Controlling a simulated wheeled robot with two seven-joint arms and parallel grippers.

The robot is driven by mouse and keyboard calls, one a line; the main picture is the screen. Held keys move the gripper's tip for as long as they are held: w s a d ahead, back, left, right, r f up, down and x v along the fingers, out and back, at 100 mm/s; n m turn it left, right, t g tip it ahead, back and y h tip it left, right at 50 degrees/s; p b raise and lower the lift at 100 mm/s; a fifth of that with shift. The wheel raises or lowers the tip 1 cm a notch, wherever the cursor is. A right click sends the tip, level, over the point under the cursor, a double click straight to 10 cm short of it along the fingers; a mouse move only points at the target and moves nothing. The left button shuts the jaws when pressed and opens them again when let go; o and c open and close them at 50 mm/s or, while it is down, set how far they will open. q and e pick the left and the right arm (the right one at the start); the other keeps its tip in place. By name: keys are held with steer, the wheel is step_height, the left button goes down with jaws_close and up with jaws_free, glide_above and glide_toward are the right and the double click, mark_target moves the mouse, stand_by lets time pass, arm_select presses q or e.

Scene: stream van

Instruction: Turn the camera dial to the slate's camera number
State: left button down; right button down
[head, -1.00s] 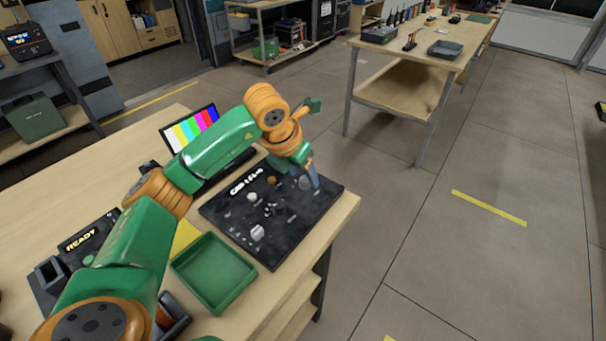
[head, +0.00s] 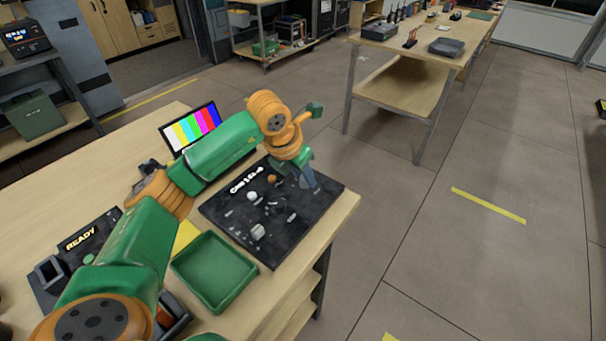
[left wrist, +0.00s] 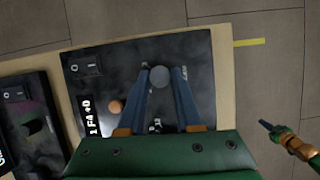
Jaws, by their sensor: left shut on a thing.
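The black control panel (head: 240,232) lies on the near table, with white lettering that I cannot read surely, an orange button (left wrist: 116,107) and several small switches. The round grey dial (left wrist: 159,77) is between the blue fingertips of my left gripper (left wrist: 160,80) in the left wrist view. My left gripper (head: 311,181) is at the panel's far right corner in the head view, shut on this dial. The dial's pointer setting is not readable. I cannot make out a slate with a number. My right gripper (left wrist: 267,127) seems to show at the right of the left wrist view, too small to judge.
A green tray (head: 213,272) sits beside the panel's near left side. A monitor with colour bars (head: 195,127) stands behind my left arm. A black unit showing READY (head: 80,239) is at left. Another table (head: 408,85) stands farther back; the floor between is clear.

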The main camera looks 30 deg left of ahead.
arm_select(q)
steer(key=m+h, duration=0.1)
steer(key=m, duration=0.2)
steer(key=shift+a+m+g, duration=0.15)
steer(key=shift+m+g, duration=0.15)
steer(key=shift+w+m+g+h+p, duration=0.1)
steer(key=shift+m+g+h+p, duration=0.3)
steer(key=shift+m, duration=0.7)
steer(key=shift+w+m+g+h+p, duration=0.15)
steer(key=shift+m+h, duration=0.35)
steer(key=shift+m, duration=0.6)
steer(key=shift+s, duration=0.1)
steer(key=c, duration=0.6)
jaws_free()
steer(key=b+v, duration=0.1)
steer(key=v, duration=0.6)
